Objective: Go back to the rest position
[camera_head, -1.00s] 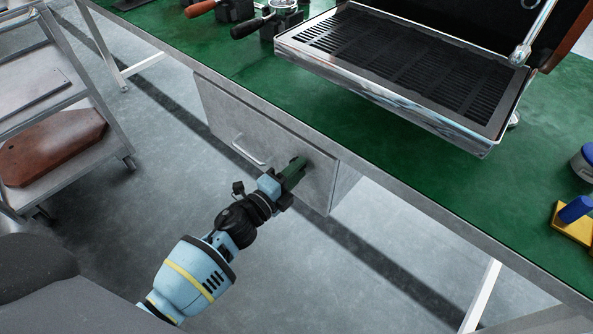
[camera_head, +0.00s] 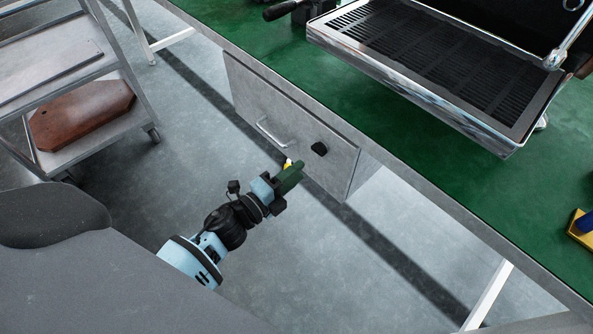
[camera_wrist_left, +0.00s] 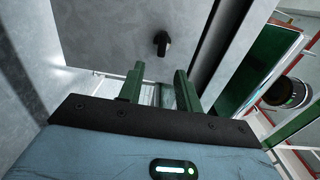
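My left gripper (camera_head: 291,172) is in front of the under-table drawer, apart from it. In the left wrist view its two green fingers (camera_wrist_left: 158,88) stand apart with nothing between them. The grey drawer front (camera_head: 270,108) looks closed and has a metal handle (camera_head: 272,134) and a black knob (camera_head: 319,149). The knob also shows beyond the fingers in the left wrist view (camera_wrist_left: 161,43). A small yellow and white bit shows beside my left gripper; I cannot tell what it is. My right gripper is not in view.
The green-topped table (camera_head: 400,185) carries a machine with a black grated tray (camera_head: 430,65). A metal cart (camera_head: 110,120) with a brown board (camera_head: 82,114) stands at the left. A table leg (camera_head: 489,295) is at lower right. The floor between is clear.

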